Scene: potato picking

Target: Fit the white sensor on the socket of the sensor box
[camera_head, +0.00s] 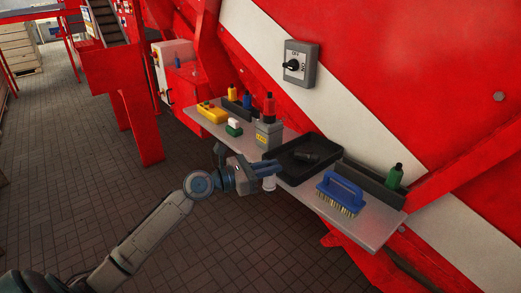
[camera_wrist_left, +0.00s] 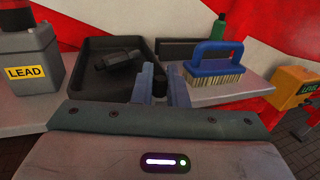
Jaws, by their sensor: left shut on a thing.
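My left gripper (camera_head: 268,170) is shut on the white sensor (camera_head: 269,184), just off the front edge of the shelf. The sensor's white body hangs below the fingers in the head view. In the left wrist view, its dark top (camera_wrist_left: 160,86) shows between the fingers; its lower part is hidden there. A yellow box (camera_wrist_left: 294,88) with a label that seems to read LEVEL, likely the sensor box, stands at the right of the left wrist view, apart from the gripper. I cannot make out its socket. I cannot find this box in the head view. My right gripper is not in view.
The shelf (camera_head: 376,229) holds a black tray (camera_head: 284,176) with a dark object, a blue brush (camera_head: 341,192), a green bottle (camera_head: 394,177), a grey LEAD container (camera_head: 268,135) and a yellow control box (camera_head: 212,112). A switch (camera_head: 300,64) is on the red wall. Floor in front is clear.

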